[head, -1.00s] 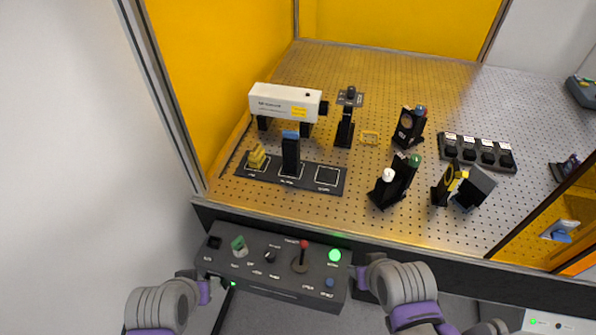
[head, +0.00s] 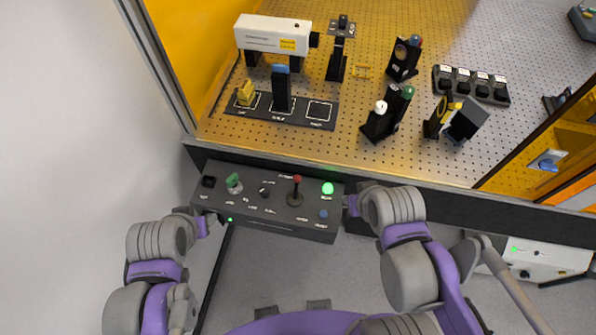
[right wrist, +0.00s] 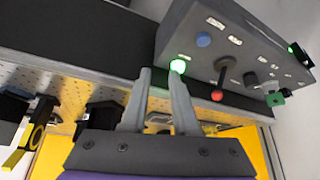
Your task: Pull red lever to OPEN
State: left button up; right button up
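The red lever (head: 297,181) stands on the dark control box (head: 235,217) below the front edge of the perforated bench. It has a red knob on a dark stem and looks roughly upright; its small labels are too blurred to read. In the right wrist view the red knob (right wrist: 217,95) is to the right of my fingers, apart from them. My right gripper (head: 349,205) is at the box's right end. In the right wrist view its two fingers (right wrist: 160,100) are apart with nothing between them. My left gripper (head: 207,222) is by the box's left end; its fingers are too small to judge.
A lit green button (head: 328,188), a blue button (head: 323,214), a black knob (head: 264,192) and a green switch (head: 233,183) share the box. Bench instruments, including a white unit (head: 270,35), stand behind. The floor in front is clear.

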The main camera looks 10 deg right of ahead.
jog(key=shift+g, duration=0.7)
jog(key=w+a+r, duration=0.1)
jog(key=w, duration=0.1)
jog(key=w+a+r, duration=0.1)
jog(key=a+r, duration=0.1)
jog(key=shift+w+a+r, duration=0.2)
jog(key=shift+w+r, duration=0.05)
jog(key=shift+w, duration=0.15)
grip_shut()
jog(key=w+a+r+n+g+y+b, duration=0.1)
jog(key=w+a+r+g, duration=0.1)
jog(key=w+a+r, duration=0.2)
jog(key=w+a, duration=0.2)
jog(key=a, duration=0.1)
jog(key=shift+a+r+g, duration=0.2)
jog(key=shift+a+g, duration=0.15)
jog(key=shift+g, duration=0.05)
jog(key=shift+w, duration=0.1)
